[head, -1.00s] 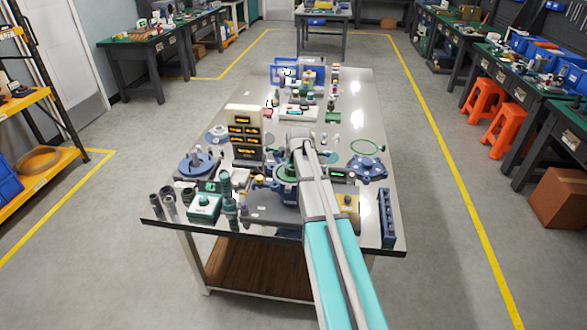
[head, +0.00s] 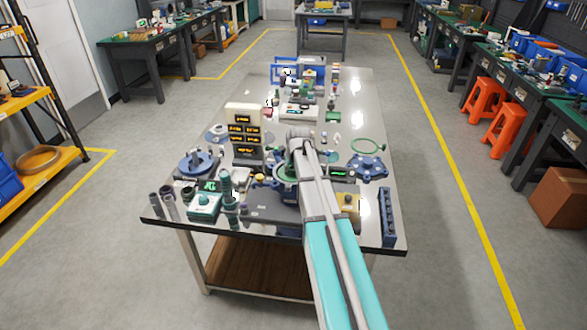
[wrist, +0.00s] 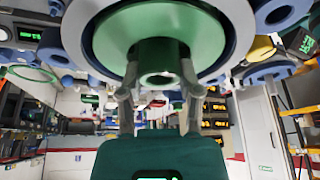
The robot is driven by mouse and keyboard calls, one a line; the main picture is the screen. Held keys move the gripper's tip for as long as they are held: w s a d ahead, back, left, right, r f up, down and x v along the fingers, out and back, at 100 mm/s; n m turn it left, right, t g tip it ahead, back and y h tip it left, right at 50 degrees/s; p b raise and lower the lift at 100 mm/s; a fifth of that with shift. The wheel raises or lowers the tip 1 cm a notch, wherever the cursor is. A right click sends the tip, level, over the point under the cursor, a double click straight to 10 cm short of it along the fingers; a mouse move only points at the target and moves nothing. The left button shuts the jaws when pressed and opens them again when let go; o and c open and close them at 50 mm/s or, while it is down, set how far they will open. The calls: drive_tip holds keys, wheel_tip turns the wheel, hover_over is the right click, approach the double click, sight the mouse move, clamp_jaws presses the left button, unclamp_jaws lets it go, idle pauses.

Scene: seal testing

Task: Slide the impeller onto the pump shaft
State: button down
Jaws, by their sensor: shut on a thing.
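The impeller is a green disc (wrist: 160,30) with a raised hub, seen large at the top of the wrist view. My gripper (wrist: 158,68) is shut on its hub, one finger on each side. The hub's open round end faces the camera. Behind the disc is the pale and blue ring of the pump housing (wrist: 73,38), which surrounds the disc in the picture. The shaft is hidden, so I cannot tell whether the impeller is around it or how deep it sits. In the head view a green edge (head: 285,173) shows beside my arm, which covers most of the pump.
The steel table is crowded. A stack of lit displays (head: 243,132) and a blue round fixture (head: 197,162) stand to the left. A blue flanged part (head: 367,168) and a blue rack (head: 387,217) are on the right. Bare tabletop (head: 350,100) shows farther back.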

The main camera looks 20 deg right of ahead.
drive_tip(key=shift+f, duration=0.35)
idle(0.6)
drive_tip(key=shift+c, duration=1)
unclamp_jaws()
drive_tip(key=shift+r, duration=0.15)
wheel_tip(320, 180, up, 9)
drive_tip(key=p, duration=0.8)
drive_tip(key=shift+p, duration=0.3)
drive_tip(key=shift+w, duration=0.1)
